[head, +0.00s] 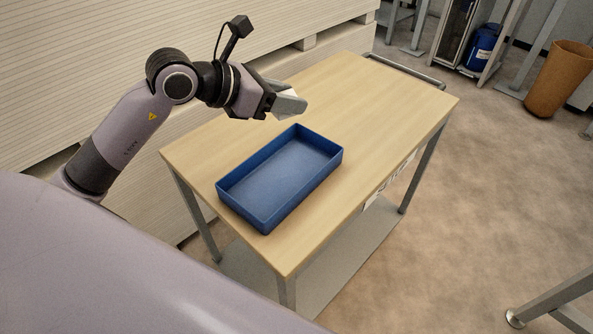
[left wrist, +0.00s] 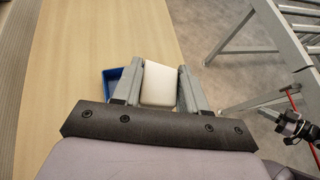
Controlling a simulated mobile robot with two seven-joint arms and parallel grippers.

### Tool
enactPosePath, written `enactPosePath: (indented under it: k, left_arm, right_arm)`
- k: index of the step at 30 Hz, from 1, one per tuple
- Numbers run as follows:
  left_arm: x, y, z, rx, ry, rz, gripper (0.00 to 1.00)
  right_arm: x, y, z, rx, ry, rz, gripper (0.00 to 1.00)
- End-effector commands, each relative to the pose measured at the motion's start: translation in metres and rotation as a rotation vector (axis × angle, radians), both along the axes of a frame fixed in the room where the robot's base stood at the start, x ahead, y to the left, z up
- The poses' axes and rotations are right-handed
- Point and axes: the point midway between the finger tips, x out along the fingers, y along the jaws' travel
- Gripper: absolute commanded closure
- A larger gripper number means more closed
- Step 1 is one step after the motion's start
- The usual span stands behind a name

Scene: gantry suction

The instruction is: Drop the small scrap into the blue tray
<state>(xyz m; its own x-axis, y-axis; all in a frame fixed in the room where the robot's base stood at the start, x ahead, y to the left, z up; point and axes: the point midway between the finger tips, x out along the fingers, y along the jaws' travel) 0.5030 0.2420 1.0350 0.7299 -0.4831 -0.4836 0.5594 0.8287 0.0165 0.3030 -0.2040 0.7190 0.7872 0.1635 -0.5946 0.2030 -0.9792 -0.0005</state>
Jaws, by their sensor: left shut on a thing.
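My left gripper (head: 288,104) is shut on the small scrap, a pale off-white block (left wrist: 159,85) held between its two grey fingers in the left wrist view. In the head view the fingers hide most of the scrap. The blue tray (head: 307,184) is an open, shallow, empty box on the wooden table. In the head view the gripper appears just beyond the tray's far edge, raised above the table. A corner of the tray (left wrist: 107,84) shows left of the scrap in the left wrist view, partly hidden by a finger.
The light wooden table (head: 395,100) has free room right of and beyond the tray. Stacked pale boards (head: 70,60) stand behind it.

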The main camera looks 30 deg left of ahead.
Motion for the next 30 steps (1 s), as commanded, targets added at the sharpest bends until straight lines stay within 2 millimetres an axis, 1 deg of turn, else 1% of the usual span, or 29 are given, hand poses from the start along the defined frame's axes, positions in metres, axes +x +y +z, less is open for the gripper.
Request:
enactPosePath:
  k: [2, 5, 8, 18, 21, 24, 30]
  left_arm:
    - [0.001, 0.001, 0.003, 0.001, -0.003, 0.009, 0.87]
    - [0.002, 0.001, -0.004, -0.003, -0.001, 0.015, 0.87]
    - [0.002, 0.001, -0.024, -0.006, 0.005, 0.016, 0.87]
    - [0.001, 0.001, -0.115, -0.004, 0.002, 0.015, 0.87]
    - [0.002, 0.002, -0.135, -0.004, 0.000, 0.015, 0.87]
    - [0.002, 0.001, -0.147, -0.004, -0.002, 0.014, 0.87]
    - [0.002, 0.001, -0.160, -0.003, -0.003, 0.014, 0.87]
  right_arm:
    - [0.000, 0.000, 0.000, 0.000, 0.000, 0.000, 1.00]
    - [0.000, 0.000, 0.000, 0.000, 0.001, 0.000, 1.00]
    - [0.000, 0.000, 0.001, 0.000, 0.001, 0.001, 1.00]
    - [-0.001, 0.001, 0.000, 0.001, 0.001, 0.002, 1.00]
    - [-0.001, 0.001, -0.001, 0.001, 0.002, 0.002, 1.00]
    - [-0.001, 0.001, -0.002, 0.001, 0.002, 0.002, 1.00]
    - [-0.001, 0.001, -0.003, 0.001, 0.002, 0.002, 1.00]
